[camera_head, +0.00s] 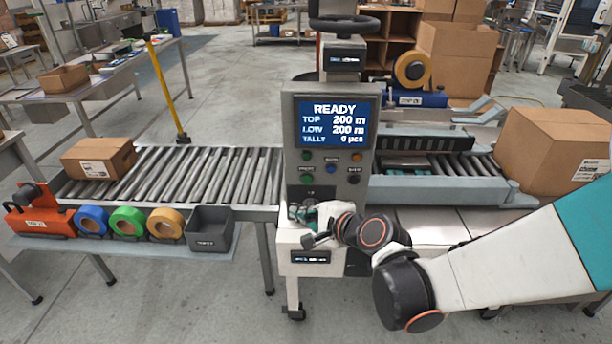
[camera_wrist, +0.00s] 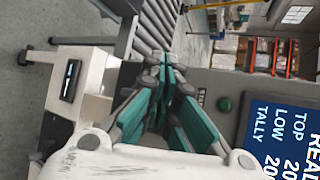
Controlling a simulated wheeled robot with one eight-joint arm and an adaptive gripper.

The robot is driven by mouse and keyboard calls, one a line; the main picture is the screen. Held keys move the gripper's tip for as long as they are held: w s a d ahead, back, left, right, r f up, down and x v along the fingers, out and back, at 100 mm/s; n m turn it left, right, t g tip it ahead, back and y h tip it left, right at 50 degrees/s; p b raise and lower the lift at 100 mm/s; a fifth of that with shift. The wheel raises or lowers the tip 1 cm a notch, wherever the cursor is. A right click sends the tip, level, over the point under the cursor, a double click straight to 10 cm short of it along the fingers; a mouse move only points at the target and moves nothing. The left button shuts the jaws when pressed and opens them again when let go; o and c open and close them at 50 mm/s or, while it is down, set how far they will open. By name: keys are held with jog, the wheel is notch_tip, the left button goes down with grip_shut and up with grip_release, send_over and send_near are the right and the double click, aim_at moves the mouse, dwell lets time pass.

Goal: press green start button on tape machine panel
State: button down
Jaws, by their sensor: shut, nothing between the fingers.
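The tape machine panel (camera_head: 290,125) is a grey upright box with a lit screen (camera_head: 333,124) reading READY. Below the screen are two rows of small coloured buttons. A green button (camera_head: 306,179) sits at lower left, under a small label. A smaller green light or button (camera_head: 306,156) sits above it; one green round (camera_wrist: 224,104) shows beside the screen in the wrist view. My gripper (camera_head: 299,212) is shut and empty, low in front of the panel, below the buttons. In the wrist view its teal fingers (camera_wrist: 166,66) hide part of the panel; contact cannot be told.
A roller conveyor (camera_head: 215,172) runs left of the panel. A shelf (camera_head: 120,248) in front holds tape rolls (camera_head: 128,220), an orange dispenser (camera_head: 42,212) and a dark bin (camera_head: 209,230). Cardboard boxes stand on the left rollers (camera_head: 98,158) and at right (camera_head: 555,150).

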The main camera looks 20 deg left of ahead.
aim_at(307, 180)
jog(key=shift+a, duration=0.1)
jog(key=shift+w+a, duration=0.35)
jog(key=shift+w, duration=1.1)
jog(key=shift+w+a, duration=0.3)
jog(key=shift+w, duration=1.15)
jog(key=shift+w+a, duration=0.35)
jog(key=shift+w, duration=1.1)
jog(key=shift+w, duration=0.1)
jog(key=shift+w+a, duration=0.1)
jog(key=shift+w, duration=0.15)
jog(key=shift+w+a, duration=0.1)
jog(key=shift+w, duration=0.35)
jog(key=shift+s, duration=0.15)
jog(key=shift+s+d, duration=0.25)
jog(key=shift+s, duration=0.45)
